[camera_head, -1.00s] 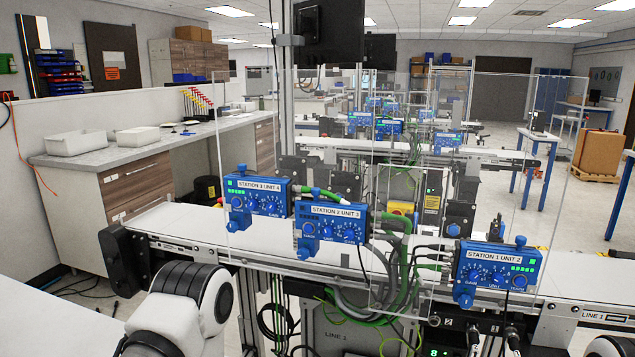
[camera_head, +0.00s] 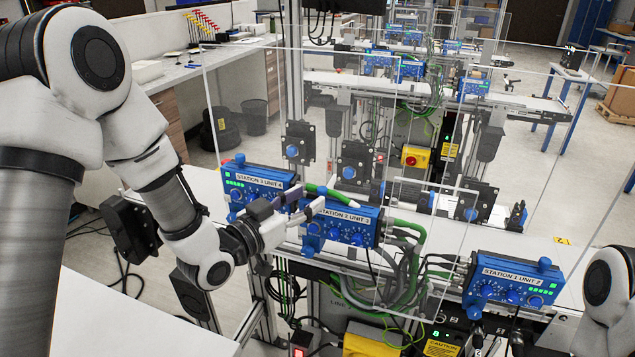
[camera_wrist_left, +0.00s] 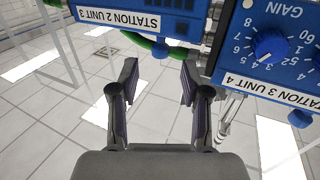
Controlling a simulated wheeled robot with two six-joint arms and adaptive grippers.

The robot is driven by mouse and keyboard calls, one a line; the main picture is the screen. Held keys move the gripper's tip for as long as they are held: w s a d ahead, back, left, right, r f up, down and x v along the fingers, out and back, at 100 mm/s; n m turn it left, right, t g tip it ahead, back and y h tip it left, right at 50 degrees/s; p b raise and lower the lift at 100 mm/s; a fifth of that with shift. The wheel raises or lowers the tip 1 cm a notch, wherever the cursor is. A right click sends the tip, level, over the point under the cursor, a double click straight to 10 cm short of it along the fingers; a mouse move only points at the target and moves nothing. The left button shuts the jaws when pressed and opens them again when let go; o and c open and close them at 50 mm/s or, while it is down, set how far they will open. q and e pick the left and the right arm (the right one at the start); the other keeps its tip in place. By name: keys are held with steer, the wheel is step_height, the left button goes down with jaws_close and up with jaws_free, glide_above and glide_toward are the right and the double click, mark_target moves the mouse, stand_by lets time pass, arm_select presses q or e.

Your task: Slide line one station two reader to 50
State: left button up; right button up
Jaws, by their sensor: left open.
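The blue reader labelled STATION 2 UNIT 3 (camera_head: 352,228) is mounted at the near conveyor, with dials on its face and a green cable at its right side. My left gripper (camera_head: 302,204) is at the reader's upper left corner, its fingers open and partly overlapping it in the head view. In the left wrist view my open left fingers (camera_wrist_left: 157,78) have nothing between them. There the station 2 reader (camera_wrist_left: 165,22) appears upside down beyond the fingertips, with its green cable close by. I cannot tell whether the fingers touch it. My right gripper is out of view.
The STATION 3 UNIT 4 reader (camera_head: 243,183) is close on the left; it also shows in the left wrist view (camera_wrist_left: 270,50). The STATION 1 UNIT 2 reader (camera_head: 512,284) is at the right. Cables hang below.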

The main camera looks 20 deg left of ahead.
mark_target(319, 191)
arm_select(q)
steer(key=p+x, duration=0.1)
steer(key=x, duration=0.3)
steer(key=shift+w+a+f, duration=0.1)
steer(key=shift+w+a, duration=0.05)
steer(key=shift+w, duration=0.2)
steer(key=shift+s, duration=0.4)
steer(key=shift+w, duration=0.15)
jaws_close()
step_height(319, 191, down, 4)
steer(key=b, duration=0.3)
steer(key=shift+r+b, duration=0.2)
steer(key=shift+b, duration=0.15)
steer(key=shift+r, duration=0.15)
jaws_free()
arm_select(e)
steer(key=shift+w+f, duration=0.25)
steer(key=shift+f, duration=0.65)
